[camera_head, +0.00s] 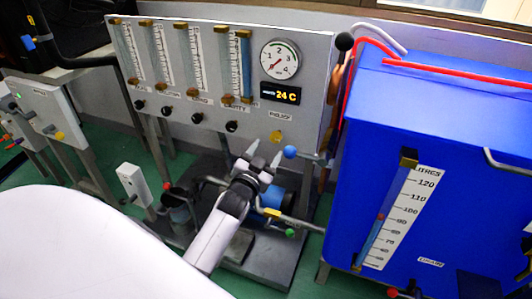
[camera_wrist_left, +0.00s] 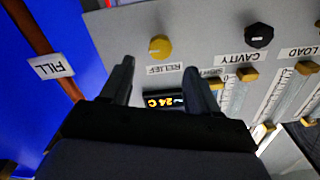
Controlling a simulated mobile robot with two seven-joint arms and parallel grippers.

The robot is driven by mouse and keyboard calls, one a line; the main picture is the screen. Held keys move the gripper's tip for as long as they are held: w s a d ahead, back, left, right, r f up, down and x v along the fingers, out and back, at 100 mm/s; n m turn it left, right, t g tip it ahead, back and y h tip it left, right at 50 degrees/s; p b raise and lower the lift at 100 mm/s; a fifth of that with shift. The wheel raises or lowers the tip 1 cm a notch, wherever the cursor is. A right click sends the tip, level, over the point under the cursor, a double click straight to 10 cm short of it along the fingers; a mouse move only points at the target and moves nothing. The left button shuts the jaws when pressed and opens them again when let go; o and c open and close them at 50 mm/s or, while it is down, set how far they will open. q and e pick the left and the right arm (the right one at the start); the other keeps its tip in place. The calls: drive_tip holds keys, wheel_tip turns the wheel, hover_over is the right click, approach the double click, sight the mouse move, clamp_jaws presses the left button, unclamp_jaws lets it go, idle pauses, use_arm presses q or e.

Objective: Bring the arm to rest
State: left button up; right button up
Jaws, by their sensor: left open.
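My left gripper (camera_head: 266,153) is at the middle of the head view, its arm reaching up from below in front of the grey panel (camera_head: 313,120). Its two fingers are apart with nothing visible between them. In the left wrist view the open fingers (camera_wrist_left: 159,68) point toward the panel face, near the yellow RELIEF knob (camera_wrist_left: 160,47) and the lit 24 C display (camera_wrist_left: 165,100). The knob also shows in the head view (camera_head: 277,137), just above the fingertips. I cannot tell whether a finger touches anything. My right gripper is not in view.
A blue tank (camera_head: 465,130) with a litres scale stands close on the right. A blue ball-ended handle (camera_head: 290,152) is just right of the fingers. Pipes and a blue cylinder (camera_head: 273,196) lie below the gripper. Several black knobs line the panel. Green floor shows at left.

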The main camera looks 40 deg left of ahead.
use_arm(q)
drive_tip(key=shift+s, duration=0.3)
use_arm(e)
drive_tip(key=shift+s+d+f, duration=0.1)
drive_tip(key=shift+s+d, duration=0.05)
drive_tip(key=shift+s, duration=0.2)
